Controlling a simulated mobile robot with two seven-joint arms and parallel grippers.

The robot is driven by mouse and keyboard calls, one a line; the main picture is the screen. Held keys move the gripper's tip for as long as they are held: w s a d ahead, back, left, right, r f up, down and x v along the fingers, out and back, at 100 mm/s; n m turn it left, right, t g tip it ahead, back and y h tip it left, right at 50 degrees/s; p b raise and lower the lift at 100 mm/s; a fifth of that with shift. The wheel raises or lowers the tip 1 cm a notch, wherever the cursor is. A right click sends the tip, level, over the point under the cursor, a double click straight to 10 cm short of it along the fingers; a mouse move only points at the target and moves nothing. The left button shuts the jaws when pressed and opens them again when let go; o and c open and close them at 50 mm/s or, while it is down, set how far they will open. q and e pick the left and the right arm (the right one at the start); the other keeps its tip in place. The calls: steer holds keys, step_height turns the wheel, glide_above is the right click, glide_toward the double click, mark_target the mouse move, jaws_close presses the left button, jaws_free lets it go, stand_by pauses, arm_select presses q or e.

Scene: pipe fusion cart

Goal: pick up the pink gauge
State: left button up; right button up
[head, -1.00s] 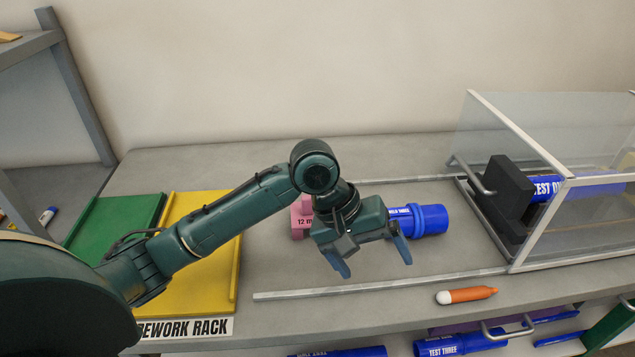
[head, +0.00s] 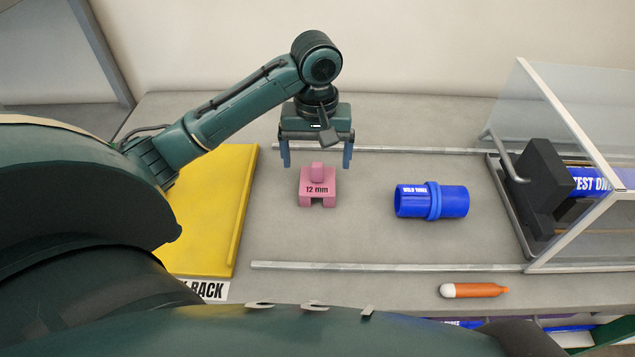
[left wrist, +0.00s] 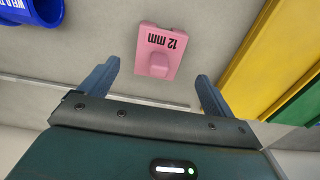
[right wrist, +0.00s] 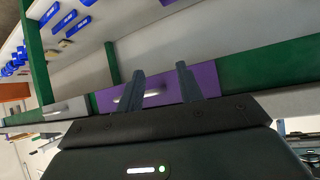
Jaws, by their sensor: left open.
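A blue "WELD THREE" pipe piece (head: 432,200) lies right of the gauge. Metal rails (head: 390,266) run along the bench front and back. A yellow tray (head: 212,215) is at left, a clear-walled enclosure (head: 585,235) at right. An orange marker (head: 474,290) lies near the front edge.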

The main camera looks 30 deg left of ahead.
mark_target(317, 179)
arm_select(q)
step_height(317, 179, down, 5)
steer(key=shift+d+f, duration=0.1)
steer(key=shift+c, duration=0.6)
steer(key=c, duration=1)
steer(key=shift+o, duration=0.2)
